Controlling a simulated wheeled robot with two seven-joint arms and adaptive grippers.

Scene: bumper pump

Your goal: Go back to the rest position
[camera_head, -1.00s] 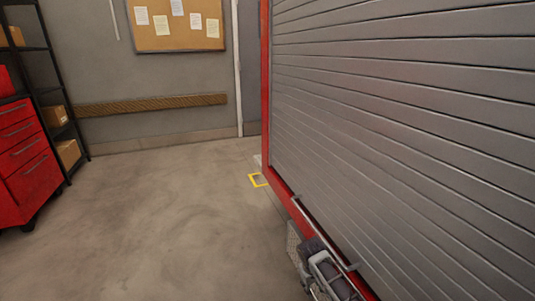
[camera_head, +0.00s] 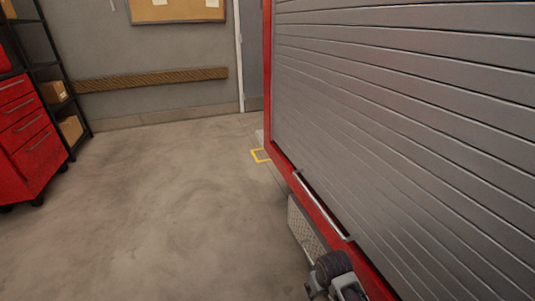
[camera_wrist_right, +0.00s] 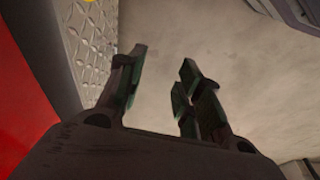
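My right gripper (camera_wrist_right: 163,60) shows in the right wrist view. Its two dark greenish fingers stand apart, with bare floor seen between them and nothing held. In the head view, a dark, rounded and grey part of my arm shows at the bottom edge, right of centre, close to the red lower frame of a shutter. The fingers cannot be made out there. My left gripper is in neither view.
A grey slatted shutter (camera_head: 410,120) with a red frame fills the right side. A tread-plate step (camera_head: 305,232) juts out below it. A red drawer cabinet (camera_head: 30,140) and black shelving stand at left. The concrete floor (camera_head: 160,210) between is clear.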

